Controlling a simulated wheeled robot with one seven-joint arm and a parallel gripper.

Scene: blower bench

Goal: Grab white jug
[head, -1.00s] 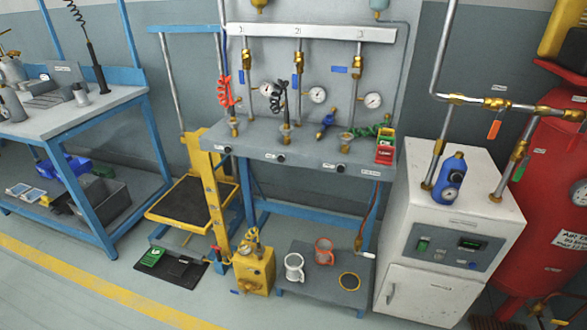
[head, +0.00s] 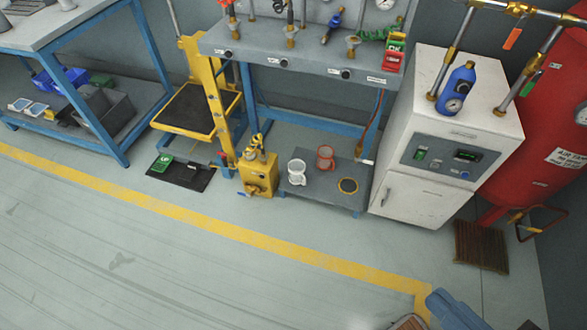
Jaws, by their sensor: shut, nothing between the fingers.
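The white jug (head: 297,174) stands upright on a low grey platform (head: 319,192) under the workbench, near the platform's left edge. An orange-red jug (head: 325,158) stands just behind it and to its right, with a small gap between them.
A yellow pump-like unit (head: 259,174) stands close to the left of the white jug. A white cabinet (head: 435,145) stands to the right. The grey floor (head: 200,255) in front is open, crossed by a yellow line (head: 185,216).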

